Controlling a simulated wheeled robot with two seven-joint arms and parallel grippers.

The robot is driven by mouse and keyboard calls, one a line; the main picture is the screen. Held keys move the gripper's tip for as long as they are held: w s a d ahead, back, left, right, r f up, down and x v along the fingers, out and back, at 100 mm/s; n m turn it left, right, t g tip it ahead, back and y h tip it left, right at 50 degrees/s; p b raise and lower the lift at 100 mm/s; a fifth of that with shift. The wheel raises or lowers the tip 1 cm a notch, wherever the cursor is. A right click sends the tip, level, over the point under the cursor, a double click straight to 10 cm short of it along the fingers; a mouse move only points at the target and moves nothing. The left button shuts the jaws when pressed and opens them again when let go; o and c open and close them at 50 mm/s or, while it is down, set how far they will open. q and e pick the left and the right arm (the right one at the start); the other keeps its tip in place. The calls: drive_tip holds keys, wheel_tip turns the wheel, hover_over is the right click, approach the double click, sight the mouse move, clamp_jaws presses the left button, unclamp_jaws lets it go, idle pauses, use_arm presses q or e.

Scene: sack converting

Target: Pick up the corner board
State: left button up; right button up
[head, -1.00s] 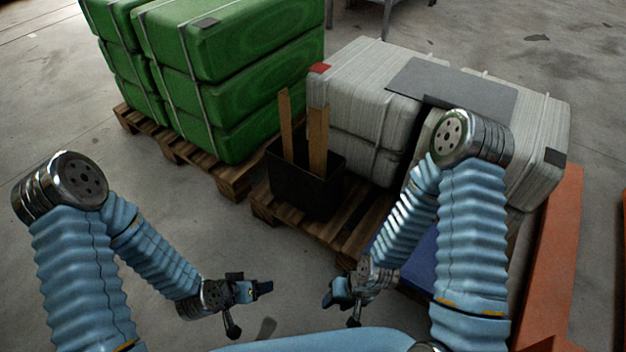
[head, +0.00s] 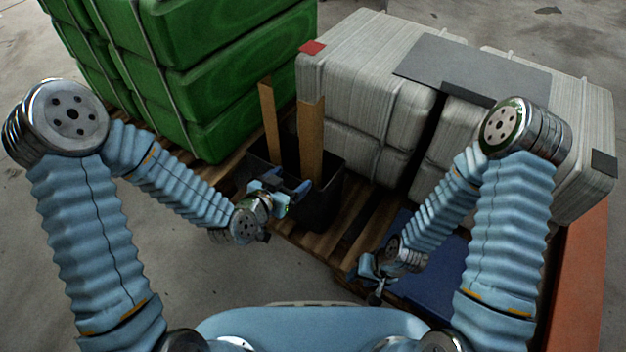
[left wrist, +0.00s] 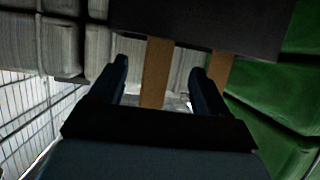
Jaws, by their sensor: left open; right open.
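Two tall brown corner boards stand upright in a dark bin (head: 325,205), one on the left (head: 268,120) and a wider one on the right (head: 312,140). My left gripper (head: 292,192) is open in front of the bin, near the boards' lower visible part. In the left wrist view, the wider board (left wrist: 155,75) appears between the open fingers (left wrist: 162,85); I cannot tell whether it is within their reach. The other board (left wrist: 221,67) shows beyond the right finger. My right gripper (head: 372,275) is open and empty, low at the right, apart from the bin.
Strapped green sacks (head: 200,85) are stacked on a pallet behind left. White strapped bundles (head: 370,85) with a grey sheet (head: 470,72) on top lie behind right. The bin stands on a wooden pallet (head: 345,240). A blue surface (head: 435,270) lies beside my right arm.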

sight(307, 165)
use_arm(q)
drive_tip(key=x, duration=0.8)
drive_tip(key=shift+w+r+p, duration=0.15)
drive_tip(key=shift+p, duration=0.25)
drive_tip(key=c, duration=1.2)
